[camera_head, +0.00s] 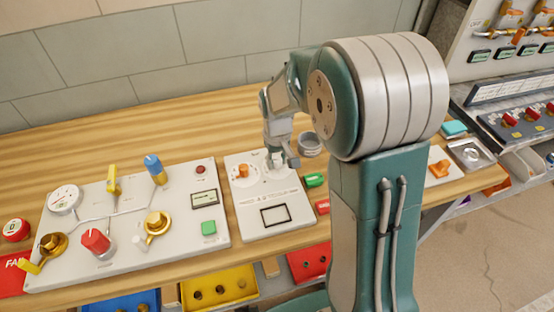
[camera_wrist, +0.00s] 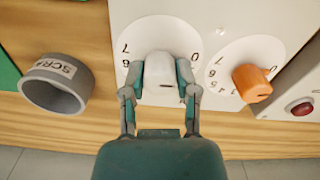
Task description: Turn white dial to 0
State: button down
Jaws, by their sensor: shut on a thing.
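The white dial (camera_wrist: 160,72) stands on a white panel with a numbered scale around it, in the wrist view. Digits such as 7, 6 and 0 show beside it. My gripper (camera_wrist: 160,84) is shut on the white dial, one finger on each side. In the head view my gripper (camera_head: 281,160) reaches down onto the white panel (camera_head: 268,198), and the dial (camera_head: 276,156) is mostly hidden by it. The dial's exact reading is hard to tell.
An orange dial (camera_wrist: 252,83) with its own scale sits close beside the white one. A grey cup marked SCRAP (camera_wrist: 55,84) stands on the wooden table on the other side. A larger panel with valves (camera_head: 130,222) lies to the left in the head view.

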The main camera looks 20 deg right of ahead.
jog(key=shift+s+f+n, duration=0.25)
jog(key=shift+f+n, duration=0.1)
jog(key=shift+n, duration=0.75)
jog(key=shift+c, duration=1.8)
grip_release()
jog(key=shift+w, duration=0.2)
jog(key=shift+r, duration=0.15)
